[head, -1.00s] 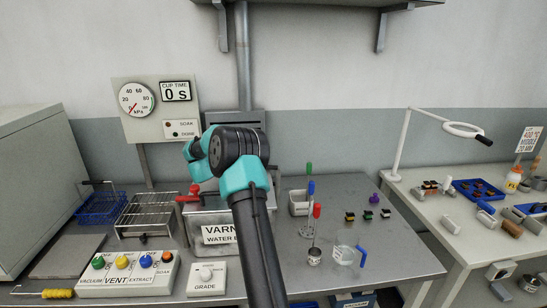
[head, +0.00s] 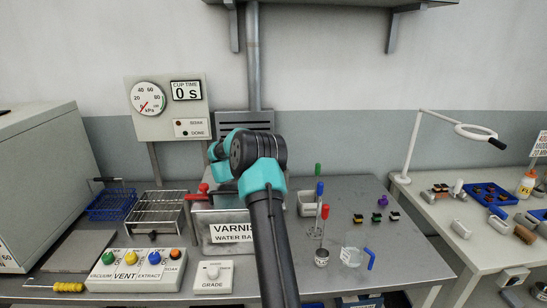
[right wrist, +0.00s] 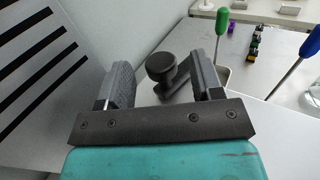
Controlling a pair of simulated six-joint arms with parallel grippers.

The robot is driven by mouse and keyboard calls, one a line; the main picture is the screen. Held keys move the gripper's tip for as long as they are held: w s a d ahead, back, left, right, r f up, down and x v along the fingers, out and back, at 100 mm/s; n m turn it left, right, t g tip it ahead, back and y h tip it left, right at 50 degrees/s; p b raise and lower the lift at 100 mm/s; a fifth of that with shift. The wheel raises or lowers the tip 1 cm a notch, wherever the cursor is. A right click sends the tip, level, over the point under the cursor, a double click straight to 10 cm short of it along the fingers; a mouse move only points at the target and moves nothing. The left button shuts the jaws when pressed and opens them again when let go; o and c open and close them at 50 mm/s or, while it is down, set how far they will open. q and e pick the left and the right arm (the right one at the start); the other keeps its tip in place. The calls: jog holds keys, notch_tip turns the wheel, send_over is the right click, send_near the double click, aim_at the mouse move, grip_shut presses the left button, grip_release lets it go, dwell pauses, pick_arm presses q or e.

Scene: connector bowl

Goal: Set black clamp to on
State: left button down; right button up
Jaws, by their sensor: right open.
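The black clamp (right wrist: 161,67), with a round black knob on a short arm, stands between the fingers in the right wrist view. My right gripper (right wrist: 163,75) is open, one finger on each side of the knob; I cannot tell whether either touches it. In the head view my right arm reaches over the varnish water bath (head: 221,220) and hides the black clamp and the gripper's fingers. A red clamp (head: 203,188) shows at the bath's left edge. My left gripper is not in view.
A button box (head: 138,271) and a grade dial (head: 213,277) sit in front of the bath. Upright coloured-handled tools (head: 320,190) and a beaker (head: 352,254) stand to its right. A wire rack (head: 158,208) is on the left.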

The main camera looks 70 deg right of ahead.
jog(key=shift+x, duration=2.3)
jog(key=shift+w, duration=0.1)
grip_shut()
